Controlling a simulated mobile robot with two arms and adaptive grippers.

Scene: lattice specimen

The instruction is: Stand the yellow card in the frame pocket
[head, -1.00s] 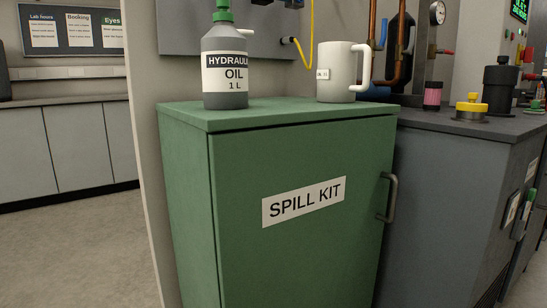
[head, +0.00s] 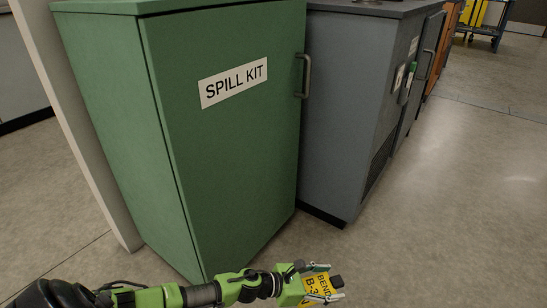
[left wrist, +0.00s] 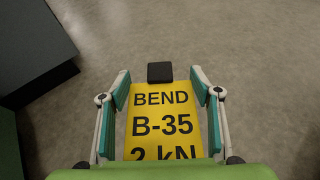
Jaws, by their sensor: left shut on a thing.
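My left gripper (head: 334,289) comes in low in the head view and is shut on the yellow card (head: 318,283), above the floor in front of the cabinets. In the left wrist view the yellow card (left wrist: 165,115) lies between the two fingers of my left gripper (left wrist: 162,98) and reads "BEND B-35 2 kN"; its lower edge is hidden by my gripper body. A small black block (left wrist: 160,72) shows at the card's far end. The frame pocket is not seen in these views. My right gripper is not in view.
A green spill kit cabinet (head: 215,150) stands close beyond my left arm, with a grey cabinet (head: 350,110) to its right. A blue trolley (head: 484,30) stands far back at the right. The floor (head: 450,200) at right is clear.

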